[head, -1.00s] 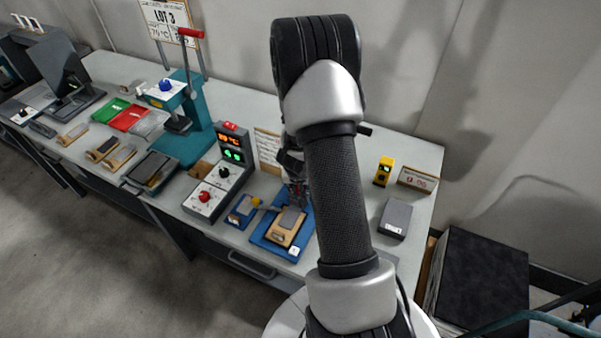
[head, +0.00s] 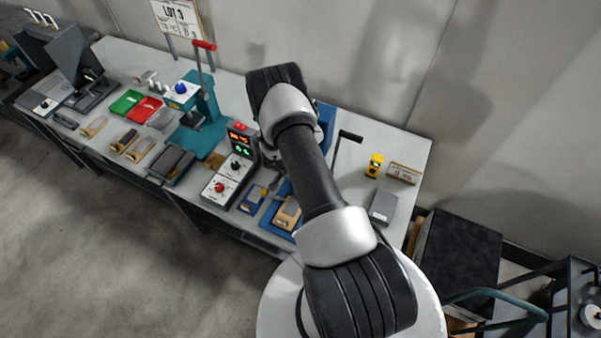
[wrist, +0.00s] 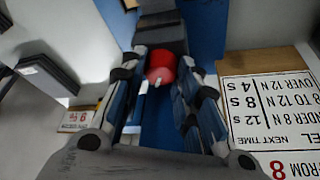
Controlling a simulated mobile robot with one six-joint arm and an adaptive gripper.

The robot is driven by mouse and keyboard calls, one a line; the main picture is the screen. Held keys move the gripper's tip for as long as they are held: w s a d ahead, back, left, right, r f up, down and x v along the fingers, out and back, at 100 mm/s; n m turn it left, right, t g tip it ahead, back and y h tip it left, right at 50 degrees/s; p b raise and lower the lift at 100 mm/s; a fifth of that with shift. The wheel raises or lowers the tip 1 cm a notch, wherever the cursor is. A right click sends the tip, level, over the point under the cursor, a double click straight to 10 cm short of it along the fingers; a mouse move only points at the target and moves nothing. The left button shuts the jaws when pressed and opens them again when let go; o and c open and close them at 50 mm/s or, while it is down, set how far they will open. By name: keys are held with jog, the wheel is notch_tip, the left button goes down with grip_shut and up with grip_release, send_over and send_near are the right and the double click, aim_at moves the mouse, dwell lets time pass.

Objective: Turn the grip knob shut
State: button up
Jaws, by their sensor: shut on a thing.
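In the wrist view a red knob (wrist: 161,67) with a white pointer mark sits between the fingers of my gripper (wrist: 163,82), in front of a blue upright. My gripper is shut on this knob. The pointer faces the lower part of that picture. In the head view my arm hides the gripper and the knob. The blue fixture (head: 326,122) shows behind my arm, with a black handle (head: 349,136) sticking out on its right.
The control box (head: 228,178) with red and black knobs stands left of my arm. A yellow device (head: 375,164), a small sign (head: 404,173) and a grey box (head: 383,206) stand on the right. A teal press (head: 205,110) stands further left.

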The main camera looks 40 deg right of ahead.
jog(key=shift+w+d+m+g+b, duration=0.1)
jog(key=shift+m+g+b, duration=0.6)
jog(key=shift+m, duration=1.3)
jog(key=o, duration=0.8)
jog(key=v, duration=1.2)
jog(key=shift+d, duration=0.2)
jog(key=shift+r, duration=0.1)
